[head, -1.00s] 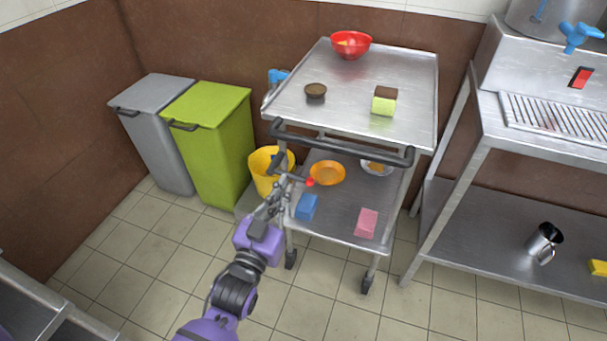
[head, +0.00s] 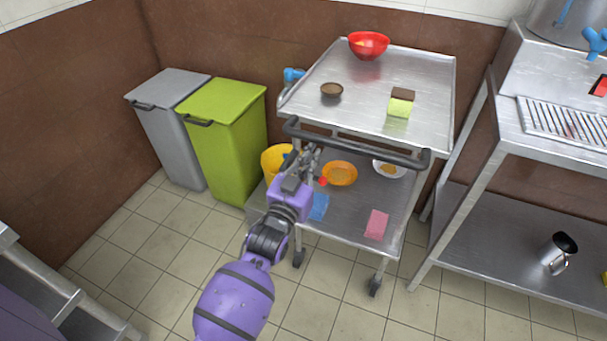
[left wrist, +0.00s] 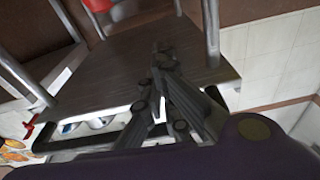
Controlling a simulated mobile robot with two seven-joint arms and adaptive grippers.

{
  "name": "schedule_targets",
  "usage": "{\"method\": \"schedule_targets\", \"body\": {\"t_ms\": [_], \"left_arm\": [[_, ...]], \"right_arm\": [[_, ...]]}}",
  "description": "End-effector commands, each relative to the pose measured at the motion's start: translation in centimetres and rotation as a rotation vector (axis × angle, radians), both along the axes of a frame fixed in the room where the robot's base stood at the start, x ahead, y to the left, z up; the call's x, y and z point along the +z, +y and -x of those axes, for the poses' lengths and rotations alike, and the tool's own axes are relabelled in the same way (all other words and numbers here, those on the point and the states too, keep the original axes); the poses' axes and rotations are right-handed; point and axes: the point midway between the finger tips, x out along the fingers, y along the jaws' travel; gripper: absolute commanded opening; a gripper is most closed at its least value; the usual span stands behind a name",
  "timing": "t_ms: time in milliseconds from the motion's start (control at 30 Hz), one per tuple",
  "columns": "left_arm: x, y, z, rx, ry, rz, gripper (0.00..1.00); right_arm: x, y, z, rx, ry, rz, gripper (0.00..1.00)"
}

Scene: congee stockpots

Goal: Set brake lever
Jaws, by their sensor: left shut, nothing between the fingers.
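The steel cart (head: 430,85) stands against the brown wall with a dark push handle (head: 355,145) across its near side. A small red tip (head: 323,181), which looks like the end of the brake lever, shows below the handle by the cart's left front post. The rest of the lever is hidden behind my left gripper (head: 313,152). That gripper is shut and empty, close to the left end of the handle; contact cannot be told. In the left wrist view its fingers (left wrist: 162,62) are together, and a red piece (left wrist: 28,131) shows at the left. My right gripper is not in view.
The cart top holds a red bowl (head: 368,45), a brown bowl (head: 331,90) and a green-and-brown block (head: 400,102). Green (head: 228,150) and grey (head: 172,130) bins stand left; a steel counter (head: 520,130) stands right.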

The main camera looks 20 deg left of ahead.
Motion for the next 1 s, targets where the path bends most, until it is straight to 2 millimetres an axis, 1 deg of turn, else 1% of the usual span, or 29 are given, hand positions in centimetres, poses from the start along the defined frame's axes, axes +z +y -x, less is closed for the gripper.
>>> {"method": "schedule_targets", "body": {"t_ms": [33, 100, 200, 300, 767, 1000], "left_arm": [[-1.5, 0.1, 0.4, 0.0, 0.008, 0.0, 0.0], [-2.5, 0.2, 0.7, 0.0, 0.007, 0.0, 0.0], [-3.4, 0.2, 0.9, 0.0, 0.004, 0.0, 0.0], [-3.9, 0.3, 1.0, 0.0, 0.002, 0.0, 0.0], [-4.1, 0.2, 1.0, 0.0, 0.002, -0.004, 0.0], [-4.5, 0.0, 1.1, 0.0, -0.001, -0.057, 0.0]], "right_arm": [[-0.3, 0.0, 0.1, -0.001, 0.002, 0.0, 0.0], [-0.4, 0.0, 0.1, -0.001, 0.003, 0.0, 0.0], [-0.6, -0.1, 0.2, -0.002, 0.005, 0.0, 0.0], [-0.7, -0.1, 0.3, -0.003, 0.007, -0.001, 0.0], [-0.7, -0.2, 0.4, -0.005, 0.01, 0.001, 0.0], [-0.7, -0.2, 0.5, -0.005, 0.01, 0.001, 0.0]]}}
